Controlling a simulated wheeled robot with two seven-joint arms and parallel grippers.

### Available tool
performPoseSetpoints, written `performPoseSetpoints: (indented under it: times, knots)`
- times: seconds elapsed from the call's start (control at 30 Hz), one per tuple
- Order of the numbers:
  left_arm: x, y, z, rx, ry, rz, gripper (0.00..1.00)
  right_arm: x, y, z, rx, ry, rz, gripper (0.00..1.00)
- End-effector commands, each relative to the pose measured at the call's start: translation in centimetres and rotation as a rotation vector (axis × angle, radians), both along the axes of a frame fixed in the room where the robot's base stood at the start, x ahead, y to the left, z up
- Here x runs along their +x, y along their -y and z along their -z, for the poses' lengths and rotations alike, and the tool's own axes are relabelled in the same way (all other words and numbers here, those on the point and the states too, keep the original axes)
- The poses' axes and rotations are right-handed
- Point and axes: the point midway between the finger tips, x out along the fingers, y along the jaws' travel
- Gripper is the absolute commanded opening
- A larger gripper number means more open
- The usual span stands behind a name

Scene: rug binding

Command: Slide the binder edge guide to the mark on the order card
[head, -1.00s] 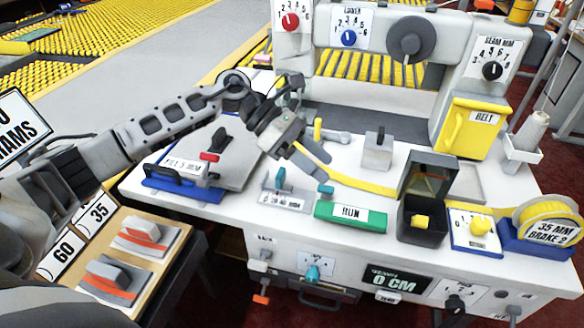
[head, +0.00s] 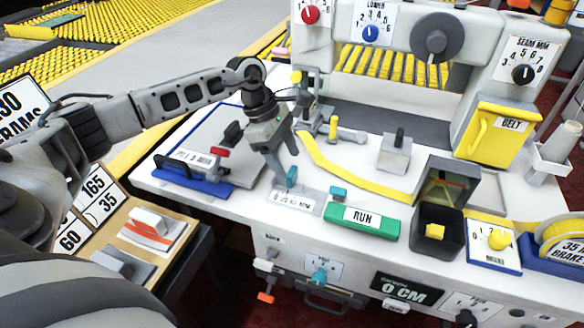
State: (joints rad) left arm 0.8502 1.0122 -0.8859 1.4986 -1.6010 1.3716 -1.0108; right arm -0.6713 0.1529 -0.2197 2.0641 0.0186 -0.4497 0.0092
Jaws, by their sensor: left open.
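A small scale plate (head: 297,201) with printed numbers and MM lies near the front of the white bench. An upright teal knob (head: 291,177) stands at its left end; it looks like the edge guide's handle. A second teal knob (head: 338,193) is at the plate's right, behind the green RUN bar (head: 363,220). My left gripper (head: 284,170) is open, fingers pointing down, right at the left teal knob. I cannot tell whether it touches. I cannot make out an order card. My right gripper is not in view.
A yellow tape (head: 350,178) curves across the bench behind the plate. A blue-framed clamp (head: 195,175) stands left, a grey block (head: 395,152) behind right, and an open black box (head: 437,228) to the right. A 0 CM display (head: 405,289) is on the front.

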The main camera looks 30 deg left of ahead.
Motion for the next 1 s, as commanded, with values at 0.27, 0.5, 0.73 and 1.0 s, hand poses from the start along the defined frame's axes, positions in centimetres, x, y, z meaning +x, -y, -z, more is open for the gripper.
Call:
performPoseSetpoints:
  times: [0.27, 0.5, 0.73, 1.0]
  knots:
    - [0.3, 1.4, 3.4, -0.002, -0.002, -0.001, 0.62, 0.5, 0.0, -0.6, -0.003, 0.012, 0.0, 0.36]
    - [0.4, 1.6, 4.0, 0.0, 0.0, -0.001, 0.62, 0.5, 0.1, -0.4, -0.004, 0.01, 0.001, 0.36]
    - [0.4, 1.6, 3.9, -0.001, 0.0, -0.001, 0.37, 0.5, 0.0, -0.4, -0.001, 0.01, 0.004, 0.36]
    - [0.3, 1.2, 4.2, 0.0, -0.001, -0.002, 0.0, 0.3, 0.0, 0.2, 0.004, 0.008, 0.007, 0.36]
